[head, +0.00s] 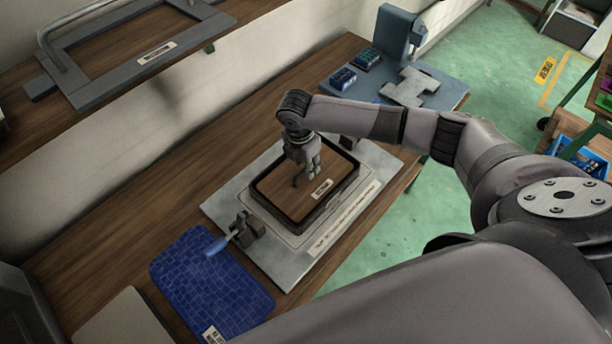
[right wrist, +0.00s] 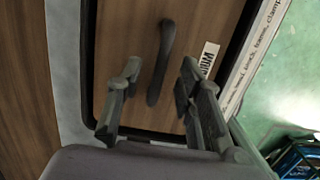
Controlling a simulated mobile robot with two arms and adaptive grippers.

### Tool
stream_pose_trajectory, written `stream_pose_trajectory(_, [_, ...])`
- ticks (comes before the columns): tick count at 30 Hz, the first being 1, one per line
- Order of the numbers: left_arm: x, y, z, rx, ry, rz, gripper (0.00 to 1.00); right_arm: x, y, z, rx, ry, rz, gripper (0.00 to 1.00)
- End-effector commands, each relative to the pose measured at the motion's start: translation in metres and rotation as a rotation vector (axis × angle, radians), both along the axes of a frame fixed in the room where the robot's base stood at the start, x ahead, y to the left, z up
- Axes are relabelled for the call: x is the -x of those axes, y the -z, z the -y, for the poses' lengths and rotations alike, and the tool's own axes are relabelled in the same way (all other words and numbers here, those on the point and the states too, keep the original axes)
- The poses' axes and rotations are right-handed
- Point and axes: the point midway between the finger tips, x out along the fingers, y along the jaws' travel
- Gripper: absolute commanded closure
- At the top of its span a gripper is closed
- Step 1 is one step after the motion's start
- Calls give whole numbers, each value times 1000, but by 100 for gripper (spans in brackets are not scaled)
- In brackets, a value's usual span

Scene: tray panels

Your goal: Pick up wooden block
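The wooden block (head: 340,165) is a flat brown wooden panel with a dark rim and a white label, lying in a grey fixture (head: 222,205) on the bench. In the right wrist view the wooden block (right wrist: 225,25) fills the middle, with a dark bar handle (right wrist: 160,65) standing on it. My right gripper (head: 307,165) is over the panel, pointing down. In the wrist view my right gripper (right wrist: 162,75) is open, with one finger on each side of the handle and gaps between. My left gripper is not in view.
A blue-grey stand (head: 395,35) with small boxes is at the bench's back. A shelf with a grey frame (head: 90,95) is upper left. Green floor lies right.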

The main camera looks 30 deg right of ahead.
Motion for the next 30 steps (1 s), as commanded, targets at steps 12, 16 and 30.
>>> stream_pose_trajectory(12, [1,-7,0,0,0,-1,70,-1,27,3,1,-1,1,66])
stream_pose_trajectory(16, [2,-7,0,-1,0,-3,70,-1,27,3,1,-1,1,72])
stream_pose_trajectory(30, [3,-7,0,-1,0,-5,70,-1,27,3,1,0,0,100])
